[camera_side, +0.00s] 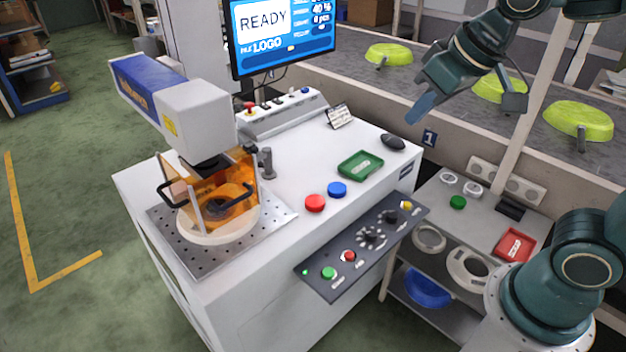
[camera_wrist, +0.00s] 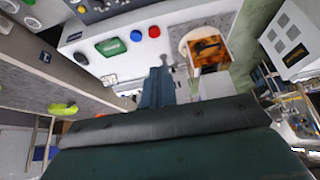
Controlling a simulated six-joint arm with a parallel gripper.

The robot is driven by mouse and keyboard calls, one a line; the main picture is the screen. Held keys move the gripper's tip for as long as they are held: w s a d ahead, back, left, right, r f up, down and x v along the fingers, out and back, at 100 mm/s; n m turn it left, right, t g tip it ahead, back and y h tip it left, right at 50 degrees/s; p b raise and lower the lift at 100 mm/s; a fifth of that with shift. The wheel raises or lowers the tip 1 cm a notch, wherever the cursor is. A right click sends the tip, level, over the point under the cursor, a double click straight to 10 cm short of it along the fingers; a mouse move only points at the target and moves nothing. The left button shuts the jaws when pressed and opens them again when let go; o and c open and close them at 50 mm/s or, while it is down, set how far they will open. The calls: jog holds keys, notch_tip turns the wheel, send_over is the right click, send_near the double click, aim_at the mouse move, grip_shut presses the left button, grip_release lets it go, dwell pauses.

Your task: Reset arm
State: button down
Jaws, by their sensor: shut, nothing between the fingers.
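My gripper (camera_side: 422,106) is shut and empty. In the side view it hangs in the air at the upper right, above the back edge of the white machine table and near the conveyor. Its fingers point down and to the left. In the wrist view my gripper (camera_wrist: 158,80) shows as dark fingers in the middle, with the table beyond them. It touches nothing that I can see.
Green pans (camera_side: 390,54) sit on the conveyor (camera_side: 520,125) behind my gripper. A laser machine (camera_side: 195,110) with an orange guard (camera_side: 232,195) stands on the white table (camera_side: 290,245). A monitor (camera_side: 283,35) stands behind. A green tray (camera_side: 360,166) and mouse (camera_side: 393,142) lie near the table's right edge.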

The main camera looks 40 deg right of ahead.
jog(key=s+d+f, duration=0.2)
jog(key=s, duration=0.8)
jog(key=shift+f, duration=0.15)
